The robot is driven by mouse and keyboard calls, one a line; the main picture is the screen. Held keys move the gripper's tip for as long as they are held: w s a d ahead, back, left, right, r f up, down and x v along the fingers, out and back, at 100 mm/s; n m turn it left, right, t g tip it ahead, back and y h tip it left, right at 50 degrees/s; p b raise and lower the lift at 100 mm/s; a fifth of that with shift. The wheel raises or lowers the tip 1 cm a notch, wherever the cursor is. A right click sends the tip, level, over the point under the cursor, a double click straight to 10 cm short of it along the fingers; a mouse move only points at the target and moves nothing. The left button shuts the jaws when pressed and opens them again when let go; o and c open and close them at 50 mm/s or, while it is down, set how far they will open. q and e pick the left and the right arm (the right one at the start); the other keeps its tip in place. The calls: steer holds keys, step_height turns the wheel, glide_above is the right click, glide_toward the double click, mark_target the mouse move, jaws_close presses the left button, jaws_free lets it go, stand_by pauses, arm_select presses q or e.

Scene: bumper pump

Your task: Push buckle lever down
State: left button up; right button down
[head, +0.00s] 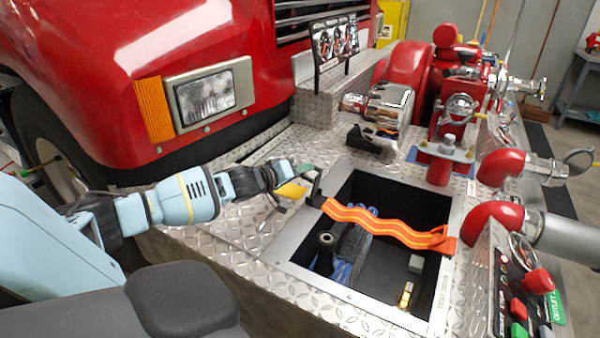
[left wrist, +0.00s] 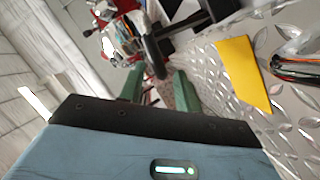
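An orange strap (head: 390,225) with yellow stripes stretches over the open compartment in the diamond-plate deck. The black buckle lever (head: 317,188) stands up at the strap's left end, on the compartment's left rim. My left gripper (head: 306,172) comes in from the left and is close beside the lever; I cannot tell whether they touch. In the left wrist view its two green fingers (left wrist: 158,82) are apart, with nothing clearly held between them. My right gripper is in neither view.
The compartment (head: 285,262) holds a black post (head: 325,254), dark blue bundled material and a brass fitting (head: 405,296). A yellow patch (head: 291,191) lies by the gripper. Red pipes (head: 492,218) stand at right; the red truck front (head: 130,50) rises behind.

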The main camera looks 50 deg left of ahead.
arm_select(q)
jaws_close()
stand_by(0.3)
